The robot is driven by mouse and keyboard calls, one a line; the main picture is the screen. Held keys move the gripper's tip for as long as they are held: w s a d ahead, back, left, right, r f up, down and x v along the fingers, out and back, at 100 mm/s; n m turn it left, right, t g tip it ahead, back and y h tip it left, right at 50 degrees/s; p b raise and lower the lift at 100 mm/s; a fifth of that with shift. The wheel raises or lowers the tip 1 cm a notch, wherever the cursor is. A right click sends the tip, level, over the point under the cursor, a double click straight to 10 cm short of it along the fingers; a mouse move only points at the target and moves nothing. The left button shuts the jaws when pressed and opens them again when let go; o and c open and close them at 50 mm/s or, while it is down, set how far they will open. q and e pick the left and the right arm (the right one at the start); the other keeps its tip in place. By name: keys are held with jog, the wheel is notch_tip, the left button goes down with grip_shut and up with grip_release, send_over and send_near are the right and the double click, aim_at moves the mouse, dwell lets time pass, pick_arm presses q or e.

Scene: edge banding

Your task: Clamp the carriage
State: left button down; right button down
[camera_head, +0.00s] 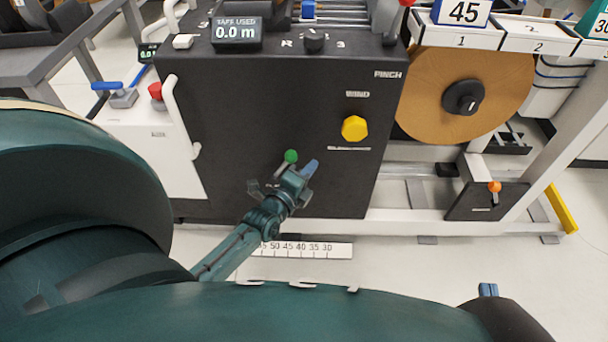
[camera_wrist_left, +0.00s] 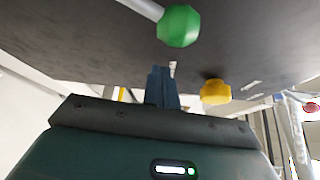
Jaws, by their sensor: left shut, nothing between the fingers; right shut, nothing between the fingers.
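A lever with a green knob (camera_head: 290,156) sits low on the front of the black machine panel (camera_head: 250,110). Its label is mostly hidden by my arm. My left gripper (camera_head: 311,168) is shut and empty, its blue fingers just right of and below the knob. In the left wrist view the green knob (camera_wrist_left: 179,26) hangs on a grey rod above the shut fingertips (camera_wrist_left: 161,75), with a visible gap in the picture. My right gripper (camera_head: 488,290) shows only its blue fingertips at the lower right, shut and empty, away from the machine. I cannot make out which part is the carriage.
A yellow knob (camera_head: 354,128) stands out from the panel up and to the right; it also shows in the left wrist view (camera_wrist_left: 215,91). A numbered scale (camera_head: 302,249) lies below the panel. A brown tape roll (camera_head: 425,95) and an orange-knobbed lever (camera_head: 495,187) are at right.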

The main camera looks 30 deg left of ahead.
aim_at(291, 158)
pick_arm(q)
jog(key=shift+s+a+r, duration=0.15)
jog(key=shift+s+a, duration=0.2)
jog(key=shift+a, duration=0.35)
jog(key=shift+s+a+r, duration=0.15)
jog(key=shift+s+a, duration=0.15)
jog(key=shift+a, duration=0.35)
pick_arm(e)
jog(key=shift+a+r, duration=0.1)
jog(key=shift+r, duration=0.05)
pick_arm(q)
jog(key=shift+s+a+r+n+t, duration=0.2)
jog(key=shift+a+r+n+t, duration=0.1)
jog(key=shift+a+n, duration=0.1)
jog(key=shift+s+a+r+n+t, duration=0.45)
jog(key=shift+a+n, duration=0.2)
jog(key=shift+n, duration=0.25)
jog(key=s+a+n+t+y+b, duration=0.3)
jog(key=a+n, duration=0.4)
jog(key=n, duration=0.3)
jog(key=shift+s+n+t+y+b, duration=0.4)
jog(key=shift+s+t+y, duration=0.1)
jog(key=shift+s, duration=0.15)
pick_arm(e)
jog(key=shift+s+a+r+n+t+y, duration=0.1)
jog(key=shift+a+n+t+y, duration=0.25)
jog(key=shift+y, duration=0.2)
jog(key=shift+s+a+r+n+t+y, duration=0.1)
jog(key=shift+a+n+t+y, duration=0.2)
jog(key=shift+t+y, duration=0.2)
